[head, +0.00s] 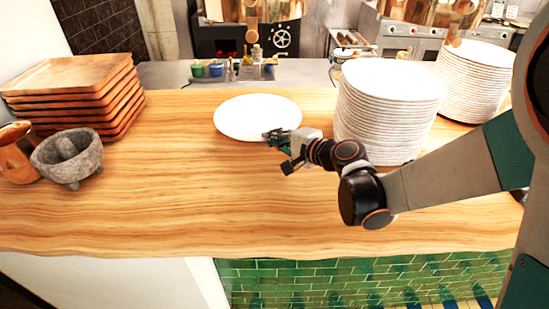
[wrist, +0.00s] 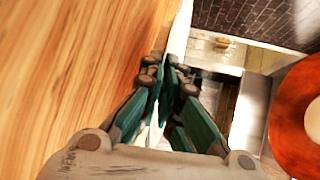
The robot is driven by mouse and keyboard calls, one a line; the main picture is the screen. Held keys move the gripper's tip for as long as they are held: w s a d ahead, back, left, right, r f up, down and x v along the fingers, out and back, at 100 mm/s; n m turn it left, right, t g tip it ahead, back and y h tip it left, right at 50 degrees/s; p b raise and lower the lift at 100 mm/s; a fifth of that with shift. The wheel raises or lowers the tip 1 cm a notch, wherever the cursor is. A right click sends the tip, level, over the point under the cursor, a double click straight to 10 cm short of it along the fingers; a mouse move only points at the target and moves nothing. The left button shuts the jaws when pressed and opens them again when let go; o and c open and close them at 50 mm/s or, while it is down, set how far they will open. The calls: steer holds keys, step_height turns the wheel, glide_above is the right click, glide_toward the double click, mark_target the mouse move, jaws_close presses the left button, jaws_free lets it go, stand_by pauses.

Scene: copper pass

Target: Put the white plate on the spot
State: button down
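The white plate (head: 258,113) is at the middle of the wooden counter, looking flat; I cannot tell whether it rests on the wood or is slightly above it. My gripper (head: 274,136) is at its near right rim. In the wrist view the plate (wrist: 181,30) shows edge-on as a thin white strip running between the two green fingers (wrist: 168,80). The fingers are close together on either side of the rim and look shut on it. I see no marked spot on the counter in either view.
A tall stack of white plates (head: 388,110) stands right of my gripper, with another stack (head: 475,85) behind it. Wooden trays (head: 80,95), a stone mortar (head: 68,158) and a copper jug (head: 15,152) are at left. The counter (head: 180,190) is clear at centre-left and front.

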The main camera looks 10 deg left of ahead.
mark_target(275, 159)
steer(key=shift+f+b, duration=1.55)
steer(key=shift+f, duration=0.85)
steer(key=shift+r, duration=0.1)
steer(key=c, duration=2.2)
jaws_free()
steer(key=shift+o, duration=0.6)
steer(key=p+v, duration=0.3)
steer(key=v, duration=0.9)
steer(key=shift+s, duration=0.1)
